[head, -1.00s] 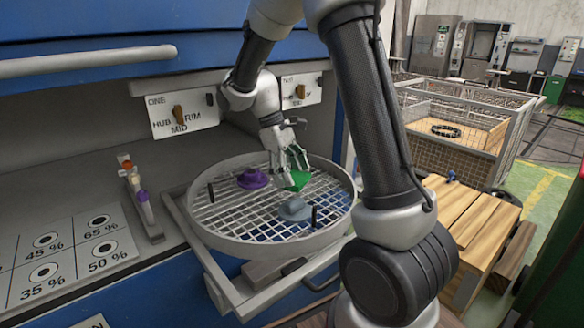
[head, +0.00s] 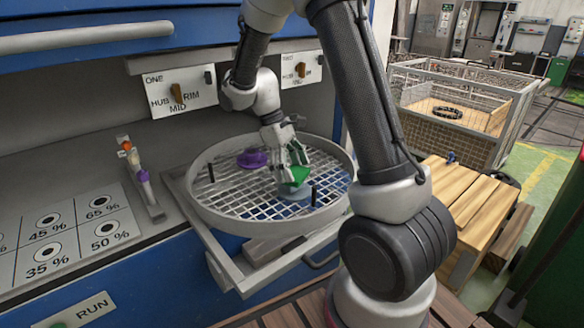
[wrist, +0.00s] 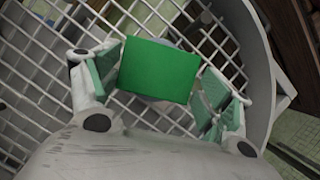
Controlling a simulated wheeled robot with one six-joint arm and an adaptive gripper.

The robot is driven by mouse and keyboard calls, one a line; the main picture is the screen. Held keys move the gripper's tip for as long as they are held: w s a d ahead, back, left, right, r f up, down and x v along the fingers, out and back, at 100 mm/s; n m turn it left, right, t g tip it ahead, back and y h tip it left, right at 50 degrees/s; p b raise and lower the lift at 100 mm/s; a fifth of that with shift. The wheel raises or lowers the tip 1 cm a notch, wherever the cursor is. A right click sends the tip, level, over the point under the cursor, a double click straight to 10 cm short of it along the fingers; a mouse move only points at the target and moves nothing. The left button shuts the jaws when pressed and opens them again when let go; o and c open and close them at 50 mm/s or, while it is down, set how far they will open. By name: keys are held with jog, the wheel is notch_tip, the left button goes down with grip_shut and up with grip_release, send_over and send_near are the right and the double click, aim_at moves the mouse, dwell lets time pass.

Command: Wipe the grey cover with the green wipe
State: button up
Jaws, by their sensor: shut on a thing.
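The green wipe (head: 299,175) is held between the fingers of my gripper (head: 294,162), which is shut on it. In the wrist view the wipe (wrist: 158,71) fills the space between the fingers. The grey cover (head: 294,194) sits on the mesh of the round turntable tray (head: 224,218), right below the wipe. The wipe and fingers hide much of its top; I cannot tell whether they touch. In the wrist view the cover is almost wholly hidden behind the wipe.
A purple cover (head: 252,158) sits on the mesh behind and left of my gripper. Dark pegs (head: 313,195) stand up on the tray. A narrow rack with coloured pieces (head: 138,172) is at the left. A wooden-topped bench (head: 468,205) and a wire cage (head: 460,105) are at the right.

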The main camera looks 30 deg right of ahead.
jog(key=shift+f, duration=0.6)
dwell(0.4)
